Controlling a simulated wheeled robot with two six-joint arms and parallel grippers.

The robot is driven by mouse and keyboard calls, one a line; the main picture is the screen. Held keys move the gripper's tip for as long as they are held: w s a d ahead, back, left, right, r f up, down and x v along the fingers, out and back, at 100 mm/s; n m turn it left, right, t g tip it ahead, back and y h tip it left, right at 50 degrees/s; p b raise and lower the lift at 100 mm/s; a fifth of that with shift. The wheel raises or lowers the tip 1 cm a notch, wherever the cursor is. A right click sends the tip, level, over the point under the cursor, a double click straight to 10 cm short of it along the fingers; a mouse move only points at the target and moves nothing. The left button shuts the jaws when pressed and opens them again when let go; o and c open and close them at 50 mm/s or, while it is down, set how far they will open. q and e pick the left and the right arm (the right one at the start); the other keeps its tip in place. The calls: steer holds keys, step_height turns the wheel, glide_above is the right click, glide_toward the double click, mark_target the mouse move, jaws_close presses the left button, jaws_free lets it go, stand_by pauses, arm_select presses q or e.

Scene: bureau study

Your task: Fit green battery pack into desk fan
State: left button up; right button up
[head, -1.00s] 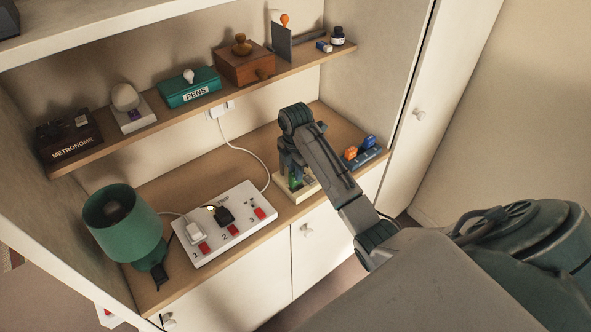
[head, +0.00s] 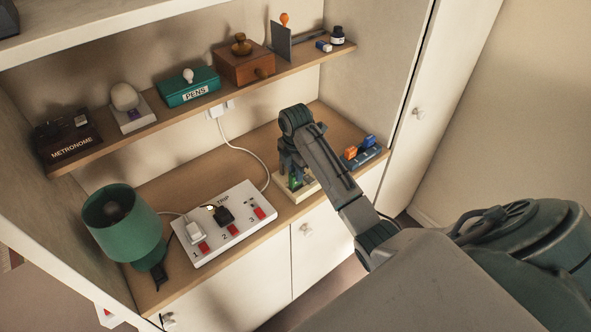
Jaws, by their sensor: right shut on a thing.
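My right gripper (head: 292,174) reaches down from the right over a low cream base (head: 310,189) on the wooden counter. It is shut on a small green thing (head: 293,182), apparently the green battery pack, whose lower part shows at the fingertips. The arm and fingers hide most of it, so I cannot tell whether it sits in the base or is just above it. I cannot make out a desk fan for certain in the head view. My left gripper is not in view.
A blue tray (head: 372,157) with orange and blue blocks stands right of the gripper. A white power strip (head: 207,251) and a green lamp (head: 123,222) occupy the counter's left. The shelf (head: 205,105) above holds a teal pens box (head: 188,88) and a wooden box (head: 243,68).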

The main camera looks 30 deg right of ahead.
steer(key=shift+f, duration=1.45)
steer(key=o, duration=1.2)
steer(key=shift+a, duration=0.1)
